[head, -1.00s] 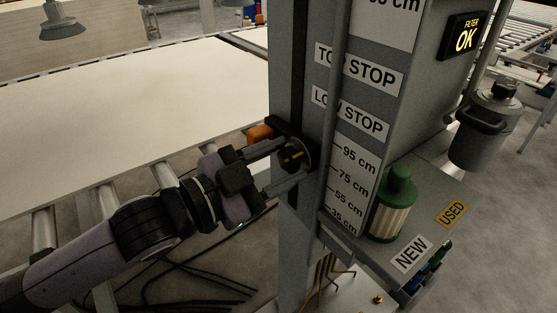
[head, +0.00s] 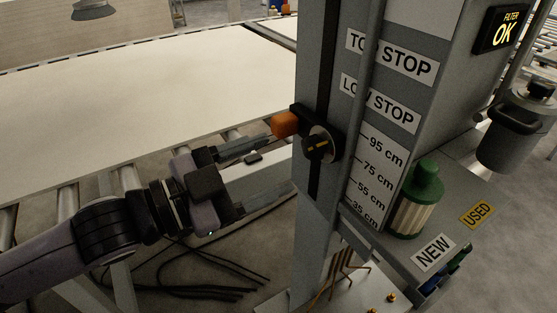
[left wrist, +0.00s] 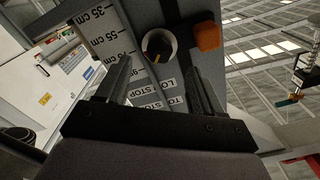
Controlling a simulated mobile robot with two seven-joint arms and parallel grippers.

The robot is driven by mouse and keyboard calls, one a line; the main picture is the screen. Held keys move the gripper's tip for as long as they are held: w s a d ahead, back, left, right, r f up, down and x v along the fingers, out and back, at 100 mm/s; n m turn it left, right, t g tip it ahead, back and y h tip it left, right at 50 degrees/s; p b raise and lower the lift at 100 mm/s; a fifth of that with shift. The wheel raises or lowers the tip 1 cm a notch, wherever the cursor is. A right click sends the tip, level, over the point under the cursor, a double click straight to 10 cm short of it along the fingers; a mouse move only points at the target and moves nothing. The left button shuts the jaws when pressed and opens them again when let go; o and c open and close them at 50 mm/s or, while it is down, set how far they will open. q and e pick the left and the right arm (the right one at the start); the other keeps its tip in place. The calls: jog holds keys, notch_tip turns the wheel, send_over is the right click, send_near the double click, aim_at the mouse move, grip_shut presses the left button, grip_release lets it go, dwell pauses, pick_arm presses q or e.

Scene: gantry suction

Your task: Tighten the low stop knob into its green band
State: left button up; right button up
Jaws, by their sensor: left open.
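The low stop knob (head: 318,147) is black with yellow marks and sits on a round pale-rimmed dial at the slot of the grey column (head: 312,85). An orange block (head: 285,124) is beside it on the left. The knob also shows in the left wrist view (left wrist: 158,46), ahead of the fingers. My left gripper (head: 278,165) is open and empty, its fingertips apart from the knob and left of it. I cannot make out a green band on the dial. My right gripper is not in view.
A LOW STOP label (head: 380,104) and a cm scale (head: 372,172) are on the column. A green-capped filter (head: 418,198) stands on the shelf at right. The conveyor with a large pale board (head: 130,100) lies at left. A display (head: 502,30) reads FILTER OK.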

aim_at(307, 152)
pick_arm(q)
jog(key=shift+s+a, duration=0.15)
jog(key=shift+a, duration=0.05)
jog(key=w+d+n+h, duration=0.1)
jog(key=d+n+h, duration=0.1)
jog(key=w+d+f+n+t+h, duration=0.1)
jog(key=w+d+h, duration=0.1)
jog(key=shift+n+t+p, duration=0.3)
jog(key=shift+n+p, duration=0.05)
jog(key=shift+n, duration=0.05)
jog(key=shift+x, duration=0.95)
jog(key=shift+f, duration=0.1)
